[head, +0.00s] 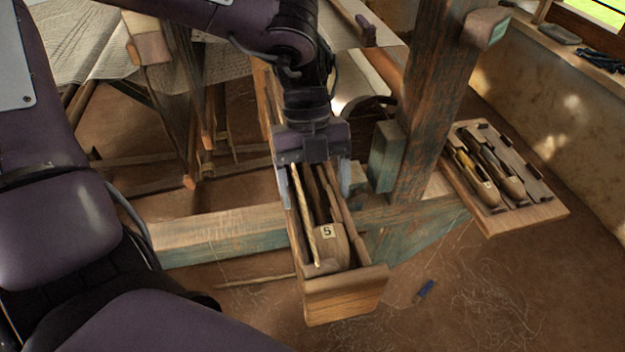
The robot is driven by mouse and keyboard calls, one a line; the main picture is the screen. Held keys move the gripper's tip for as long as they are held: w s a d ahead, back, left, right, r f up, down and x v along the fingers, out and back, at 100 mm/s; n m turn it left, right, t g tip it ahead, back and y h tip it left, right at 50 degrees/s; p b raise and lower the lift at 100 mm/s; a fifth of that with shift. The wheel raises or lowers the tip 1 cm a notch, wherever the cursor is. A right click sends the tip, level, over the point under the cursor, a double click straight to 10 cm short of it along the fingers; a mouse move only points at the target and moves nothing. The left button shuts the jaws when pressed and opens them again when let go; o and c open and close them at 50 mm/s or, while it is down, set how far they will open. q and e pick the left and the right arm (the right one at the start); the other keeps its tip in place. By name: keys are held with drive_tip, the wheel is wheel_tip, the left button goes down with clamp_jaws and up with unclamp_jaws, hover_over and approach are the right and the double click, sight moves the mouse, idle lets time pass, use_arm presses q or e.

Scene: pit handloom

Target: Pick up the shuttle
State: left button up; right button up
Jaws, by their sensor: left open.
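A wooden shuttle (331,246) with a pale tag reading 5 lies lengthwise in a narrow wooden shuttle box (346,292). Its near end shows close to the box's end block. Its far part is hidden under my left gripper. My left gripper (314,190) points down over the box with its fingers spread, one towards each side wall. The fingers hold nothing that I can see; I cannot tell whether they touch the box. My right gripper is not in view.
A thin pale stick (304,220) runs along the box's left side. A thick weathered post (433,110) stands close on the right. A wooden tray (541,212) with more shuttles (477,182) is at the right. A small blue object (424,291) lies on the earthen floor.

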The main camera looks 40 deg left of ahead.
use_arm(q)
drive_tip(key=c, duration=1.2)
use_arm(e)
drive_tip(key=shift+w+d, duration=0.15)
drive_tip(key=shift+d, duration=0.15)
use_arm(q)
drive_tip(key=shift+r, duration=0.2)
drive_tip(key=shift+c, duration=0.2)
